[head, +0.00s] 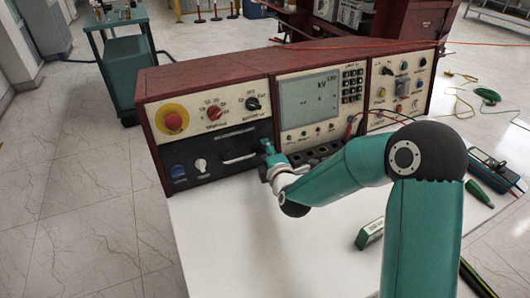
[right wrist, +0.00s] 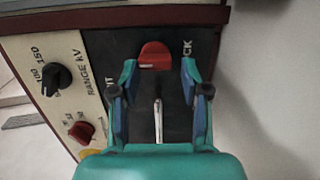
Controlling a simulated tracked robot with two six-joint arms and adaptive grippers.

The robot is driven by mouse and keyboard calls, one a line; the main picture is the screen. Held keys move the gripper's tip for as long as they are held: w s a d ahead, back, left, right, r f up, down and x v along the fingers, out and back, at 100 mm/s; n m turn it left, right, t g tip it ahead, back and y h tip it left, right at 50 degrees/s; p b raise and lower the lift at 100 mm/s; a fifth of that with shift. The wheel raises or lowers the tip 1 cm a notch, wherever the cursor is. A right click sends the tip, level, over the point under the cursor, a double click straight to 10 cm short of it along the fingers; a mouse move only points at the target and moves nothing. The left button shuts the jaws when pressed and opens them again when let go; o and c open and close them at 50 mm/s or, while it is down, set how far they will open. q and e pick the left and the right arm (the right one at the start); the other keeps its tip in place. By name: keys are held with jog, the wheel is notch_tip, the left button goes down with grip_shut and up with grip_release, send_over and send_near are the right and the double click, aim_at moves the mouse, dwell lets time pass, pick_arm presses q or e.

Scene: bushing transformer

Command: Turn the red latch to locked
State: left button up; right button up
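The red latch (right wrist: 155,54) sits on the black panel (right wrist: 123,46) of the test console. In the right wrist view it lies between and just beyond my right gripper's fingertips (right wrist: 158,72), with a visible gap on each side. The fingers are open and hold nothing. Partly hidden lettering ending in "CK" is on its right, and more lettering is on its left. In the head view my right gripper (head: 266,148) is at the right end of the black panel (head: 212,150) and hides the latch. My left gripper is not in view.
A silver handle (right wrist: 158,120) is between my fingers below the latch. A range knob (right wrist: 56,79) and a red knob (right wrist: 81,132) are at left. The console (head: 260,64) stands on a white table (head: 240,240), with a green-white box (head: 370,233) near my right arm.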

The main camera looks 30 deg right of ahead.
jog(key=shift+d+r, duration=0.1)
jog(key=shift+s+r, duration=0.15)
jog(key=shift+s, duration=0.3)
jog(key=v, duration=0.6)
jog(key=shift+s, duration=0.25)
